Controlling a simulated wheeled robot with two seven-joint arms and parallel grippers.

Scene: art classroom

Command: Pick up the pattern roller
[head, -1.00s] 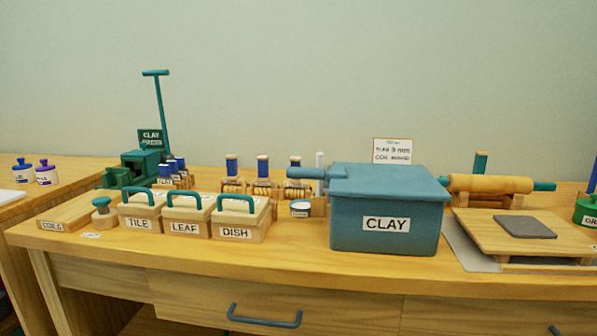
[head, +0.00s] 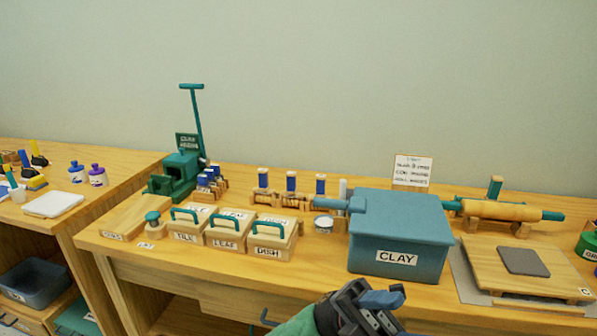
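Several upright pieces with blue-and-white handles, which look like the pattern rollers, stand in a row on a low wooden rack behind the lidded boxes: a left one (head: 263,178), a middle one (head: 291,182) and a right one (head: 320,185). Ridged wooden parts show low on the rack (head: 275,198). I cannot tell which one is meant.
A blue CLAY bin (head: 402,235) stands right of the rack, its handle reaching toward it. Lidded TILE, LEAF and DISH boxes (head: 272,240) stand in front. A teal clay press (head: 182,168) is behind left; a rolling pin (head: 500,211) rests at right.

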